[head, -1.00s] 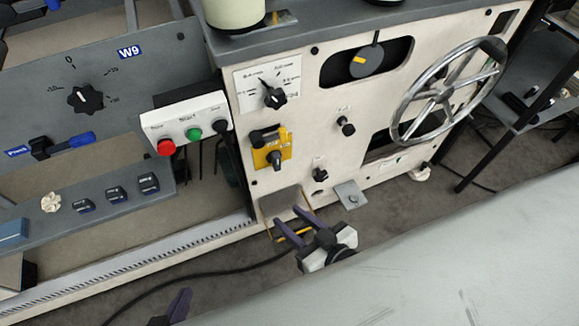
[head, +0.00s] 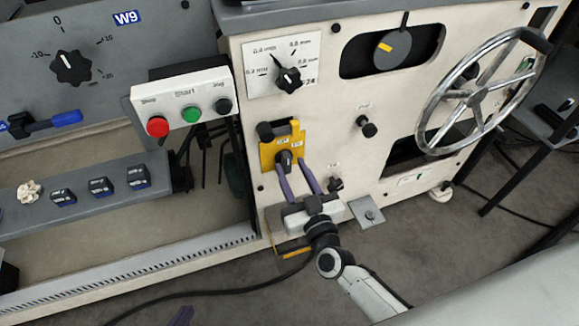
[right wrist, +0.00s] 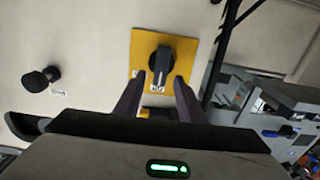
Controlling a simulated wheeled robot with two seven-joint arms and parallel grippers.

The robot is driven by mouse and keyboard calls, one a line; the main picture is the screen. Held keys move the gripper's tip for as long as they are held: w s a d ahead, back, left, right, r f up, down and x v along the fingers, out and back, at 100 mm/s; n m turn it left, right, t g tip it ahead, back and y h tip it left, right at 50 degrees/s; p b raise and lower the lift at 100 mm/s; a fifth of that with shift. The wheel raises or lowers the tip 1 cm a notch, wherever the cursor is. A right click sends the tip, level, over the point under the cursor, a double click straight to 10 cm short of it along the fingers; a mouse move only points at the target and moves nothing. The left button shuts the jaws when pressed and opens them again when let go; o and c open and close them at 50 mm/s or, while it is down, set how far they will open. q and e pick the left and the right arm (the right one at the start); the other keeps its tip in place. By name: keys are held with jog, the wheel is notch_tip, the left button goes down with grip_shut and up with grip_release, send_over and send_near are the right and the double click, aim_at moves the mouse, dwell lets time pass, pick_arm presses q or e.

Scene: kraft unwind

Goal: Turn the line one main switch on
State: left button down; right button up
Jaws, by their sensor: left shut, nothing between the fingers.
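The main switch is a black rotary knob (head: 286,160) on a yellow plate (head: 298,150) on the cream machine panel. It also shows in the right wrist view, the knob (right wrist: 161,64) on its yellow plate (right wrist: 184,47), with its pale-striped grip pointing down toward a small label. My right gripper (head: 292,164) is open. Its two purple fingers point at the knob, one at each side of its lower end in the right wrist view (right wrist: 159,80). I cannot tell whether they touch it.
Left of the switch is a button box (head: 184,112) with red, green and black buttons. A selector dial (head: 288,80) sits above, a black knob (head: 368,127) to the right, and a smaller black knob (head: 335,185) near my right fingers. A large handwheel (head: 475,97) stands out at right.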

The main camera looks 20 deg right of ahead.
aim_at(286, 161)
jog(key=shift+w, duration=1.2)
grip_shut()
